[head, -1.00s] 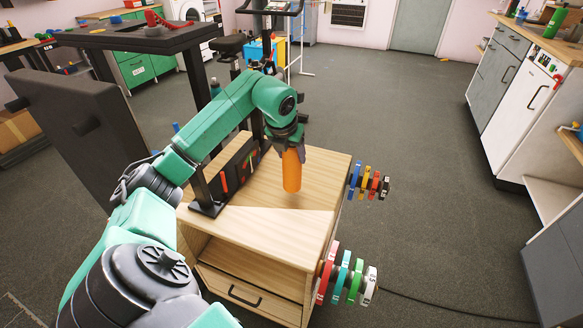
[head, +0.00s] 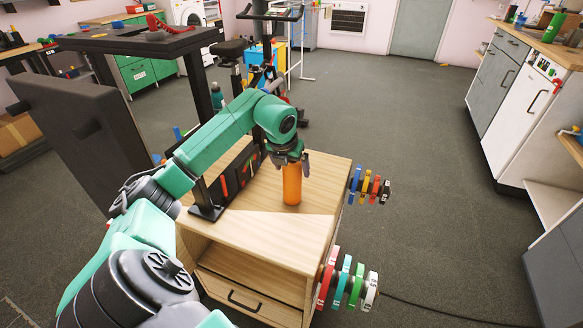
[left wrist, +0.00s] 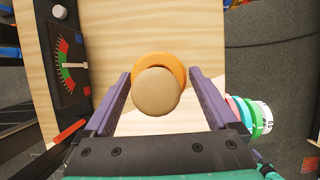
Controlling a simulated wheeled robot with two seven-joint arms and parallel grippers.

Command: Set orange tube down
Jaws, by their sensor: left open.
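The orange tube (head: 292,186) stands upright on the top of the wooden cabinet (head: 310,222). My left gripper (head: 291,162) is over the tube's upper part, with its fingers apart on either side. In the left wrist view the orange tube (left wrist: 178,62) shows from above, with a tan round top. There the open fingers of my left gripper (left wrist: 160,92) flank it, with a visible gap on each side. My right gripper is in neither view.
Coloured weight plates hang on the cabinet's right side, a back set (head: 369,186) and a front set (head: 346,280). A dark post and a panel with a dial (left wrist: 70,65) stand left of the tube. The cabinet top's front right is clear.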

